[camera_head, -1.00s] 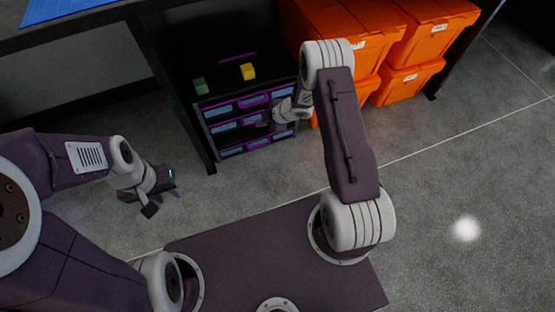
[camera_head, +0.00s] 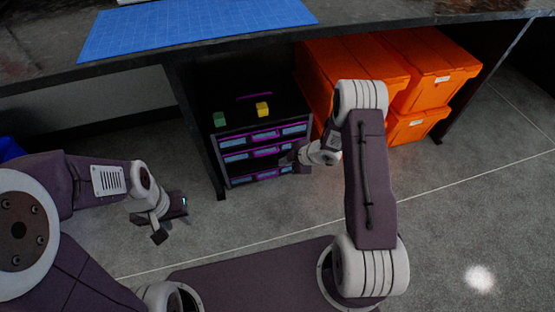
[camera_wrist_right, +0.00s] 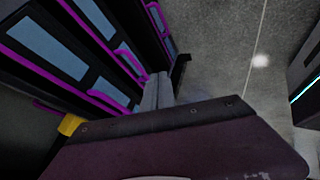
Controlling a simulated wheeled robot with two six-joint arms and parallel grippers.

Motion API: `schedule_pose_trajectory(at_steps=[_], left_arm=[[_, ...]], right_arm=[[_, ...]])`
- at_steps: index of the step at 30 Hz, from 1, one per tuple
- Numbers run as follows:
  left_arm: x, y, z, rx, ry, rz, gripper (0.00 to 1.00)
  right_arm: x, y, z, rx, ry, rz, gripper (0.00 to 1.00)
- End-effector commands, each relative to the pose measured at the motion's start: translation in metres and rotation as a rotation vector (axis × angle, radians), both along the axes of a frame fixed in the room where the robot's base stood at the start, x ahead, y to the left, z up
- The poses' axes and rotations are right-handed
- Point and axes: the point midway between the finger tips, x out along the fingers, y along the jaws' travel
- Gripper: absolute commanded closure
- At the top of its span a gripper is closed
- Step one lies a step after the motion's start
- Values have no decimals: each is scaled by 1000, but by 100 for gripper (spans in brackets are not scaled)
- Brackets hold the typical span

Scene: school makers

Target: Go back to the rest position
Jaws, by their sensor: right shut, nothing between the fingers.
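My right gripper (camera_head: 288,157) is in front of the right side of a small drawer cabinet (camera_head: 217,160) with purple handles. In the right wrist view its two fingers (camera_wrist_right: 158,90) are together with nothing between them, close beside the purple drawer handles (camera_wrist_right: 110,100). Whether they touch the cabinet is unclear. My left gripper (camera_head: 170,225) hangs over the floor to the left of the cabinet, apart from everything. Its fingers are small and dark, so their opening is unclear.
A green block (camera_head: 220,119) and a yellow block (camera_head: 262,109) sit on the cabinet. Orange bins (camera_head: 425,75) are stacked to its right, under a dark table (camera_head: 370,25) with a blue mat (camera_head: 190,27). A table leg (camera_head: 203,150) stands left of the cabinet. The floor (camera_head: 480,215) at right is clear.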

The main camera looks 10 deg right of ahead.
Motion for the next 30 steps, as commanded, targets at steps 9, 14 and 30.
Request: schedule_pose_trajectory(at_steps=[9, 14, 30], left_arm=[[0, 0, 11, 0, 1, 0, 64], [0, 0, 11, 0, 1, 0, 64], [0, 0, 43, 0, 1, 0, 64]], right_arm=[[-10, -9, 14, -1, 1, 2, 100], [-10, -9, 14, -1, 1, 2, 100], [4, 5, 250, -41, -141, -411, 100]])
